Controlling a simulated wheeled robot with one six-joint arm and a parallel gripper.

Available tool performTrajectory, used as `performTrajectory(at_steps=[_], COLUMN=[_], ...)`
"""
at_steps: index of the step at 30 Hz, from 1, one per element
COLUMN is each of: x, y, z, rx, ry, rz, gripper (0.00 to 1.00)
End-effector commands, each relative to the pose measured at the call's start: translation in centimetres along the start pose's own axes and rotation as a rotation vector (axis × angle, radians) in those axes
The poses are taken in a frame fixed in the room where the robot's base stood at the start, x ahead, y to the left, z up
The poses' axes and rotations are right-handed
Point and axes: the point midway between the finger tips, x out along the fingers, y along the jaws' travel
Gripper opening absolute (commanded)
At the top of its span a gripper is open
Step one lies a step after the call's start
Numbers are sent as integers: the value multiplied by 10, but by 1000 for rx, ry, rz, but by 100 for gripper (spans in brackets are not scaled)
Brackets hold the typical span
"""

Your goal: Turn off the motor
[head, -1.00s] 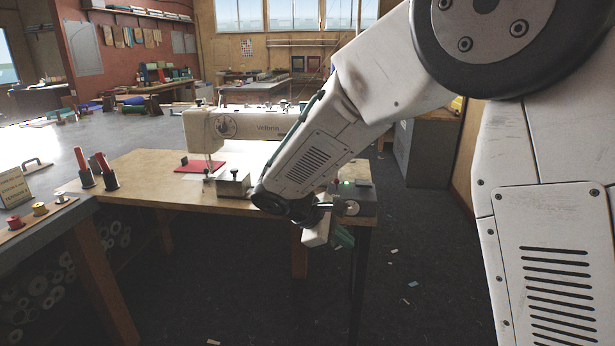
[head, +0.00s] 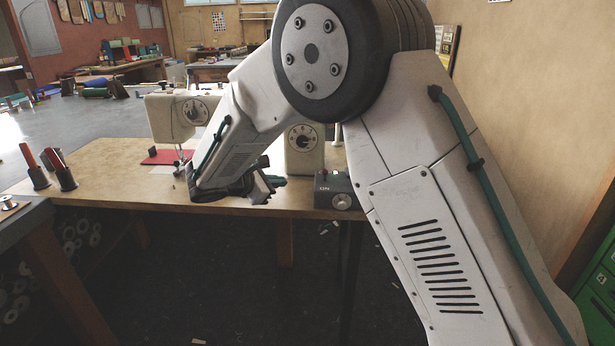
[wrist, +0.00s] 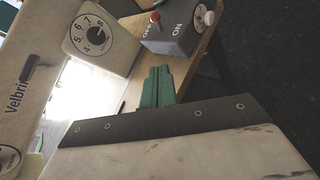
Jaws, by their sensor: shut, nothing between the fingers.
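The grey motor switch box (head: 338,186) sits at the right front corner of the sewing table, with a small red-tipped switch (head: 324,173) on top. In the wrist view the box (wrist: 174,43) shows OFF and ON labels, and the red tip (wrist: 155,17) stands near the OFF label. I cannot tell which way the switch is set. A pale round knob (wrist: 205,16) is on the box's side. My gripper (head: 280,181) is just left of the box in the head view, apart from it. Its green fingers (wrist: 157,78) are shut and empty, pointing toward the box.
The cream sewing machine (head: 175,118) stands on the wooden table (head: 110,158), partly behind my arm. Its dial (wrist: 92,36) is close to my fingers. Red cloth (head: 165,156) lies under the needle. Dark floor lies in front.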

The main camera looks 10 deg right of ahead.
Motion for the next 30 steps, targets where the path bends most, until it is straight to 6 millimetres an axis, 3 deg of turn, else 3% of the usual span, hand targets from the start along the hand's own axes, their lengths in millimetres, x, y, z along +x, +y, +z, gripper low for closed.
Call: performTrajectory(at_steps=[5,17,22,30], x=[22,106,122,130], y=[-1,-2,-2,-2], z=[1,4,23,31], rx=[1,3,4,3], ry=[-2,-2,-3,-2], rz=[-4,-7,-5,-5], gripper=[0,0,0,0])
